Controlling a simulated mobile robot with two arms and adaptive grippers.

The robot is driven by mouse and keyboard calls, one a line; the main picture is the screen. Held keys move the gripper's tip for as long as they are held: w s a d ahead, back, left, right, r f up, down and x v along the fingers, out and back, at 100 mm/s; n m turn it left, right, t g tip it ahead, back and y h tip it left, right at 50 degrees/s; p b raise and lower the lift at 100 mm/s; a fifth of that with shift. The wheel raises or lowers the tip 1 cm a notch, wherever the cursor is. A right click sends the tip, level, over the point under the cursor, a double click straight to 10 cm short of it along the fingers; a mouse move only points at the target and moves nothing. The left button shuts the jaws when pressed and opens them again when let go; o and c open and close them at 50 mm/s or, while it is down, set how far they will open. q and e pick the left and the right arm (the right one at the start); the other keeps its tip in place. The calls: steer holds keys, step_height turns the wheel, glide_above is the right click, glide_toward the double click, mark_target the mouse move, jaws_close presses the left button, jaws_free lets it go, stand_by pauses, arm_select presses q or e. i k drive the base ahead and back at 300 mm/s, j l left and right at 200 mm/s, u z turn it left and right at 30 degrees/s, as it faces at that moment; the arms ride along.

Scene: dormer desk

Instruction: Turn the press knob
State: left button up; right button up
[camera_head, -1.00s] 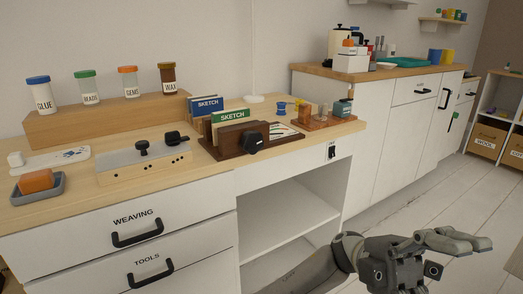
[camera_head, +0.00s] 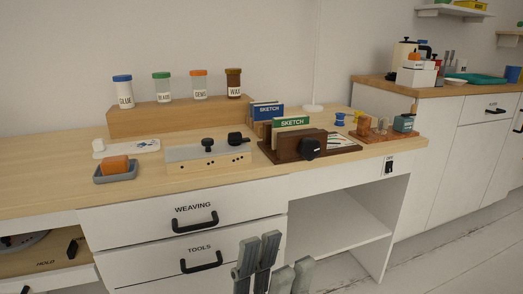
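The dark wooden press (camera_head: 292,153) stands on the desk right of centre, a book labelled SKETCH upright in it.
A box with black knobs (camera_head: 208,157) stands left of the press. A grey dish (camera_head: 115,177) with an orange block sits farther left. Labelled jars stand on a wooden riser (camera_head: 180,117). Drawer handles (camera_head: 195,222) project from the front. An open shelf (camera_head: 335,240) is below right.

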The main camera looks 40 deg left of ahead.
mark_target(309, 148)
steer(key=u, duration=0.4)
steer(key=l+u, duration=0.1)
steer(key=u, duration=0.3)
steer(key=i+u, duration=0.1)
steer(key=u, duration=0.3)
steer(key=l+u, duration=0.1)
steer(key=u, duration=0.3)
steer(key=l+u, duration=0.1)
steer(key=u, duration=0.35)
steer(key=l+u, duration=0.75)
steer(key=k+l+u, duration=0.15)
steer(key=l+u, duration=0.25)
steer(key=k+l+u, duration=0.15)
steer(key=l+u, duration=0.25)
steer(key=k+l+u, duration=0.2)
steer(key=u, duration=0.15)
steer(key=k+l, duration=0.25)
steer(key=l, duration=0.2)
steer(key=k+l+u, duration=0.1)
steer(key=k+l, duration=0.15)
steer(key=l, duration=0.25)
steer(key=k+l, duration=0.3)
steer(key=k+l+u, duration=0.1)
steer(key=k+l, duration=0.15)
steer(key=l, duration=0.5)
